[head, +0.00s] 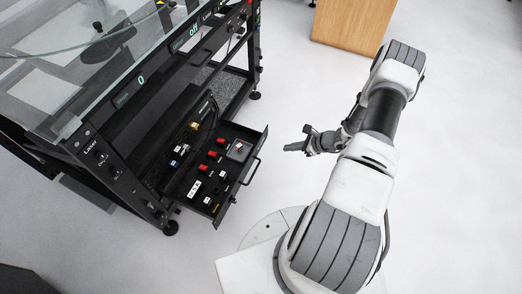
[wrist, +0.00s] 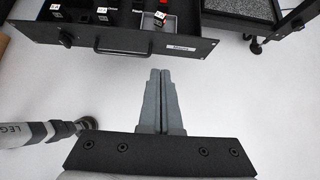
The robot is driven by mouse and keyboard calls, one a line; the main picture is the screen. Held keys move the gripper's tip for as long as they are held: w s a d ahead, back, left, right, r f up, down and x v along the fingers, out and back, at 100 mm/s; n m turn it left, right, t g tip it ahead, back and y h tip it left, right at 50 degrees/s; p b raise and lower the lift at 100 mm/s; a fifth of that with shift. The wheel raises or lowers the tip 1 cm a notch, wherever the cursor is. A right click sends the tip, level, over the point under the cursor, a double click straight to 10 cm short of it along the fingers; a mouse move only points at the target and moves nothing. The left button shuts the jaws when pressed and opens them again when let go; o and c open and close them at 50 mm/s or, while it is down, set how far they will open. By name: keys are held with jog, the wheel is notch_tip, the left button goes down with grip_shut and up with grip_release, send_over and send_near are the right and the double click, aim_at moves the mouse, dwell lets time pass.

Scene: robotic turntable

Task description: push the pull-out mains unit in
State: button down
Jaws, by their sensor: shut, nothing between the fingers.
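The mains unit (head: 222,172) is a black drawer with red switches and small labels on top. In the head view it stands pulled out from under the black glass-topped bench. Its front panel with a bar handle (wrist: 125,45) shows along the top of the wrist view. My gripper (head: 288,147) is shut and empty. In the head view it is to the right of the drawer front, pointing left toward the bench. The inner end of the drawer is partly hidden under the bench.
The bench (head: 110,110) fills the left of the head view, with a leg and foot (head: 171,228) near the drawer. A grey-topped lower tray (wrist: 245,10) lies right of the drawer. A wooden cabinet (head: 350,22) stands at the back. The floor around my gripper is clear.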

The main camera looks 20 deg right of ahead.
jog(key=f, duration=0.1)
jog(key=b, duration=0.5)
send_near(256, 149)
jog(key=shift+a+x, duration=0.25)
jog(key=shift+x, duration=2.5)
jog(key=shift+r, duration=0.25)
